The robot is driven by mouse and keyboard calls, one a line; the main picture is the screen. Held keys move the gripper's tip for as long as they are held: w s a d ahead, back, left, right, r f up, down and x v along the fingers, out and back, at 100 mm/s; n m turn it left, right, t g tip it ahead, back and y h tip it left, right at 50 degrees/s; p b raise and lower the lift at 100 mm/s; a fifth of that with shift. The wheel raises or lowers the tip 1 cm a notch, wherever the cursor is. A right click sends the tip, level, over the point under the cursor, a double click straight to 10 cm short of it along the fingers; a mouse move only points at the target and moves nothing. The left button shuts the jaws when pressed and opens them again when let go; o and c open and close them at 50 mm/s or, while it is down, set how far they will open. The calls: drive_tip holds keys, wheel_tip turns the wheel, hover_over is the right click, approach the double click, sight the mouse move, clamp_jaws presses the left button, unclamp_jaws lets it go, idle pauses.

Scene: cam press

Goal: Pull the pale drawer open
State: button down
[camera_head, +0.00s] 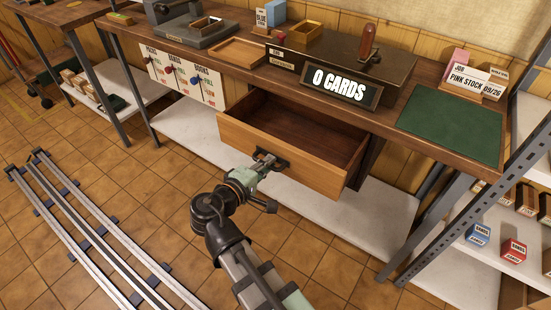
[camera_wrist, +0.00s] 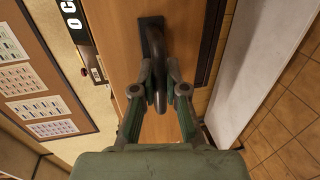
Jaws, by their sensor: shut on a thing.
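The pale wooden drawer (camera_head: 290,150) stands pulled out from under the workbench, with its dark inside showing and looking empty. Its front also fills the middle of the wrist view (camera_wrist: 125,58). A dark handle (camera_wrist: 153,55) is fixed to the drawer front. My gripper (camera_head: 262,164) is at the drawer front, shut on this handle. In the wrist view the fingers (camera_wrist: 159,88) close around the handle from both sides, and the fingers hide part of it.
The workbench (camera_head: 215,60) carries a press with an "0 CARDS" sign (camera_head: 340,86), a green mat (camera_head: 452,133) and a wooden tray (camera_head: 238,52). A pale lower shelf (camera_head: 330,215) lies below the drawer. Floor rails (camera_head: 85,235) run at left. A rack with small boxes (camera_head: 514,250) stands at right.

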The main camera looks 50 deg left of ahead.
drive_tip(key=c, duration=1.2)
unclamp_jaws()
drive_tip(key=shift+s, duration=0.1)
drive_tip(key=v, duration=1.1)
drive_tip(key=shift+s, duration=0.35)
drive_tip(key=shift+d+r, duration=0.1)
